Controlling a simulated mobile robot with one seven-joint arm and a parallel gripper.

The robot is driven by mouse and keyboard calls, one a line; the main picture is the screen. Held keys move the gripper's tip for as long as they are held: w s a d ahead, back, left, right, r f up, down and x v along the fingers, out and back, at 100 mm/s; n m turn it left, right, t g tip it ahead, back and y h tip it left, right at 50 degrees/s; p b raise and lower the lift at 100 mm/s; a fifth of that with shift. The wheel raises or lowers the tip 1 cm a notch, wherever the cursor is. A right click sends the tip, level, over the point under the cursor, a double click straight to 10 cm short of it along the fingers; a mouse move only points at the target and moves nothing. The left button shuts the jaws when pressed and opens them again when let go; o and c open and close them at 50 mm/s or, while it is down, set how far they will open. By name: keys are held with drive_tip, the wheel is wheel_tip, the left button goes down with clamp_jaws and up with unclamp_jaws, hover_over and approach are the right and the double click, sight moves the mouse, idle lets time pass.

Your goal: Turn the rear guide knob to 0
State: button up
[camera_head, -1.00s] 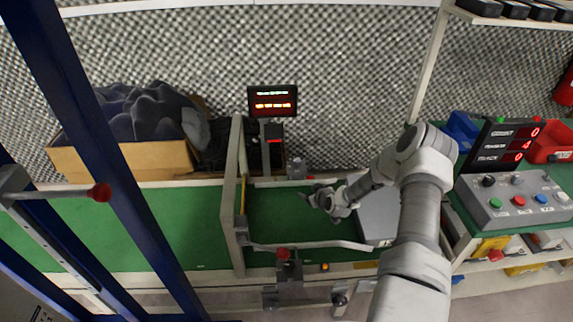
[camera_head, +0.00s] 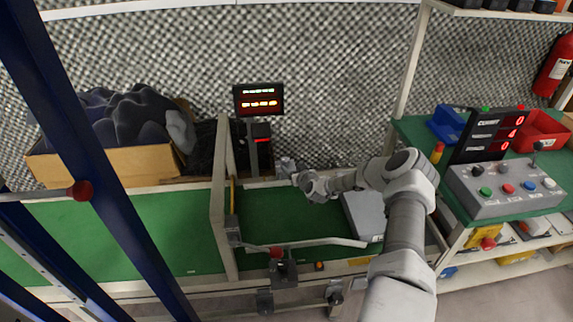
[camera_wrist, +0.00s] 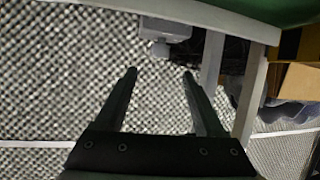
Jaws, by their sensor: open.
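The rear guide unit (camera_head: 287,165) is a small grey block on the back rail of the green conveyor in the head view. In the wrist view a grey housing (camera_wrist: 165,28) with a small rounded knob (camera_wrist: 160,49) shows at the top centre. The knob's setting cannot be read. My gripper (camera_head: 297,178) is close to this unit in the head view, partly hidden by my wrist. In the wrist view my gripper (camera_wrist: 160,73) is open and empty, its two fingers apart and the knob beyond their tips, between their lines.
A display post (camera_head: 258,100) stands behind the rail. A grey box (camera_head: 364,216) sits on the belt at right. A curved guide bar (camera_head: 310,242) and red knob (camera_head: 277,252) are at the front. A control panel (camera_head: 505,188) is far right. A frame upright (camera_head: 218,205) stands left.

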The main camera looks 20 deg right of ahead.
sight(286, 161)
drive_tip(key=b+x, duration=0.3)
drive_tip(key=x, duration=0.6)
drive_tip(key=shift+c, duration=0.3)
clamp_jaws()
